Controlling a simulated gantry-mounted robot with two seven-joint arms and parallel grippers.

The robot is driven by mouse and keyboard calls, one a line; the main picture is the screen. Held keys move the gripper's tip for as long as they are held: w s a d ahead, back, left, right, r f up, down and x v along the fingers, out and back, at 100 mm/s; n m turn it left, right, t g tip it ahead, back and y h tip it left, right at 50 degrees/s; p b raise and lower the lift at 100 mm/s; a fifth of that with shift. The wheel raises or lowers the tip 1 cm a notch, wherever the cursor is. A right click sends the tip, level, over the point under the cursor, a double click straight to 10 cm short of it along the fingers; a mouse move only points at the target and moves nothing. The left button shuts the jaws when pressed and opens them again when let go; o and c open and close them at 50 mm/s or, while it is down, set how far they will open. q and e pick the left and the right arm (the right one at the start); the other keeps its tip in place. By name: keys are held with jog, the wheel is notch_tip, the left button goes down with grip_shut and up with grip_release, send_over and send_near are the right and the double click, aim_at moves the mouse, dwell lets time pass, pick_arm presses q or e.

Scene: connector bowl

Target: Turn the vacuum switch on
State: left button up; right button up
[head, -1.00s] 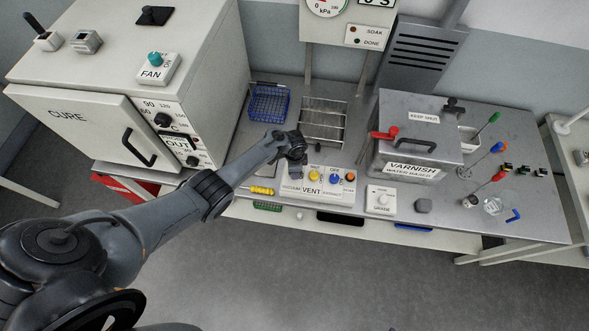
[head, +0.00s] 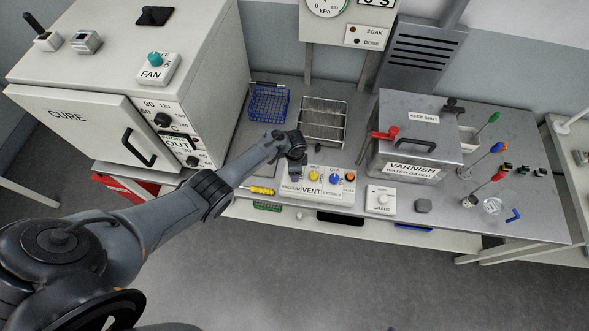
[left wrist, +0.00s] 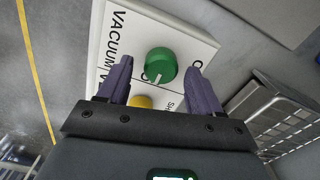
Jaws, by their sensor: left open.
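The vacuum switch is a round green knob (left wrist: 161,65) with a white pointer line, on a white panel lettered VACUUM in the left wrist view. The pointer is toward the knob's lower left in that picture; the position lettering is partly cut off. My left gripper (left wrist: 161,78) is open, its two dark fingers on either side of the knob in the picture; I cannot tell whether they touch it. In the head view my left gripper (head: 297,174) is over the left end of the control panel (head: 329,194) and hides the green knob. My right gripper is not in view.
Yellow (head: 314,175), blue (head: 334,179) and orange (head: 350,177) controls sit just right of my gripper. A yellow screwdriver (head: 261,190) lies to its left. A wire rack (head: 323,119) and a blue basket (head: 269,103) stand behind. The varnish tank (head: 411,170) is at right.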

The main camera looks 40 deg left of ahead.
pick_arm(q)
notch_tip(320, 180, up, 11)
jog(key=p, duration=0.3)
jog(key=shift+f, duration=0.2)
jog(key=shift+s+f, duration=0.1)
jog(key=s+d+f+g, duration=0.1)
jog(key=s+f, duration=0.3)
jog(key=s, duration=0.4)
jog(key=s+d+f+g+p, duration=0.1)
jog(key=s+d+f, duration=0.15)
jog(key=s, duration=0.45)
jog(key=s+f, duration=0.4)
jog(key=s, duration=0.4)
jog(key=s+d+r+n+t, duration=0.1)
jog(key=s+d+r+n, duration=0.1)
jog(key=s+d+r, duration=0.4)
jog(key=w+r+n+t, duration=0.1)
jog(key=r+n+t, duration=0.1)
jog(key=r, duration=0.9)
jog(key=w+d+r+n+t+p, duration=0.1)
jog(key=w+r+n+t, duration=0.1)
jog(key=r, duration=0.9)
jog(key=shift+w+d+r+n+t, duration=0.15)
jog(key=shift+d+n+t, duration=0.15)
jog(key=shift+n, duration=0.4)
